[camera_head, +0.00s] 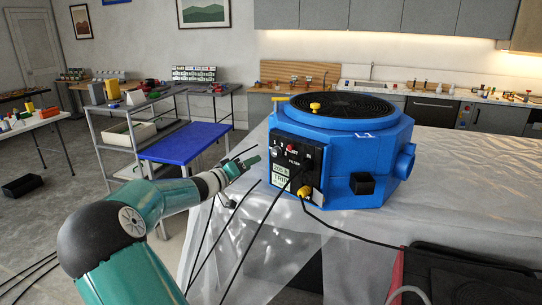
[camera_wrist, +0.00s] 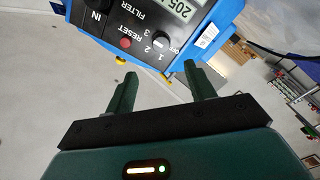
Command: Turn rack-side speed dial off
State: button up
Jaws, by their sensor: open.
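The blue air machine (camera_head: 345,155) stands on a table covered with plastic sheeting, with a round black grille on top. Its black control panel (camera_head: 291,167) faces left, toward the shelf rack. In the wrist view the grey speed dial (camera_wrist: 159,44) sits on the panel (camera_wrist: 135,22) among the marks 1, 2, 3 and OFF; its exact setting is hard to read. The red reset button (camera_wrist: 125,43) is beside it. My gripper (camera_wrist: 160,70) is open and empty, its two fingers on either side of the dial but short of the panel. My gripper (camera_head: 252,161) also shows left of the panel.
Black cables hang from the panel, with a yellow plug (camera_head: 304,192) at its lower edge. A black and red bag (camera_head: 455,275) lies at the right front. Open floor lies at the left.

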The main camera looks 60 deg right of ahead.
aim_at(274, 153)
jog(key=x, duration=1.1)
jog(key=shift+w+f, duration=0.1)
jog(key=c, duration=1)
